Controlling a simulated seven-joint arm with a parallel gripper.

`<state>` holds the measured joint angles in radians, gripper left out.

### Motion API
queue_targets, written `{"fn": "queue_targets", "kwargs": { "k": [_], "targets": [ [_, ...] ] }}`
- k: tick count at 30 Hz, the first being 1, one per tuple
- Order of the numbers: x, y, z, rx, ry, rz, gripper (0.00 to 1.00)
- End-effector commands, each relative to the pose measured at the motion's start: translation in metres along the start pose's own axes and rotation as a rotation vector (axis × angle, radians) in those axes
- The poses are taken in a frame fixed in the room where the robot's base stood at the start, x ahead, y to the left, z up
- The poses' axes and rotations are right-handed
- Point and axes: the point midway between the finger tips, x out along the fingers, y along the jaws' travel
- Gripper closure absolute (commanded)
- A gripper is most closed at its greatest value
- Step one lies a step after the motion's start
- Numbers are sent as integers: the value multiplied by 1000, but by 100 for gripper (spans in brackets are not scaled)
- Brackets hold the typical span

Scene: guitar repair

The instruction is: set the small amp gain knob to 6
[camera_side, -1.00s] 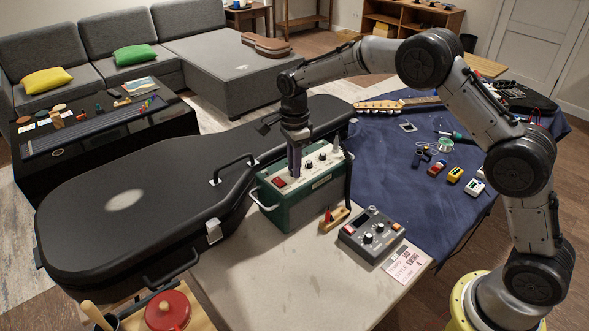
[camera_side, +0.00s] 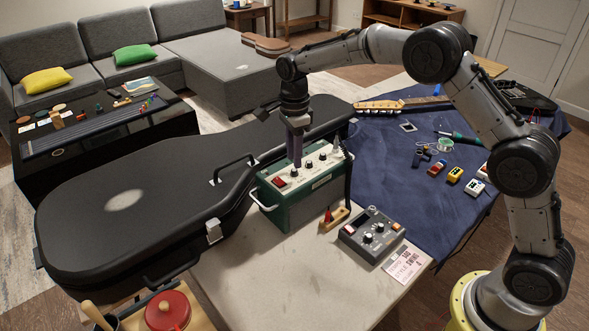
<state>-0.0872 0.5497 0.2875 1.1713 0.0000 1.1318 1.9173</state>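The small amp (camera_side: 300,208) is a green box with a pale top panel, at the front middle of the table. Its panel has a red switch (camera_side: 281,182) at the left and a row of dark knobs, including one knob (camera_side: 309,165) just right of my gripper. My gripper (camera_side: 297,165) points down over the panel, between the red switch and that knob. Its purple fingers look close together, but any gap and anything between them are too small to tell. The knob markings are too small to read.
A black guitar case (camera_side: 130,200) lies left of the amp. A grey pedal (camera_side: 371,234) and a small wooden block with a red piece (camera_side: 333,219) stand to the right. A blue cloth (camera_side: 390,165) with a guitar neck and small pedals covers the back. The front tabletop (camera_side: 290,285) is clear.

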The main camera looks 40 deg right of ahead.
Motion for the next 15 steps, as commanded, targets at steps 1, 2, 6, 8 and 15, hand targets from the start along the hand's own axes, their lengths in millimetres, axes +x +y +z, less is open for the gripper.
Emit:
{"fn": "queue_targets", "kwargs": {
  "k": [1, 2, 6, 8, 15],
  "targets": [
    [-4, 0, 0, 0, 0, -1, 66],
    [-6, 0, 0, 0, 0, -1, 66],
    [-16, 0, 0, 0, 0, 0, 66],
    [-20, 0, 0, 0, 0, -1, 66],
    [-34, 0, 0, 0, 0, 0, 66]
  ]
}}
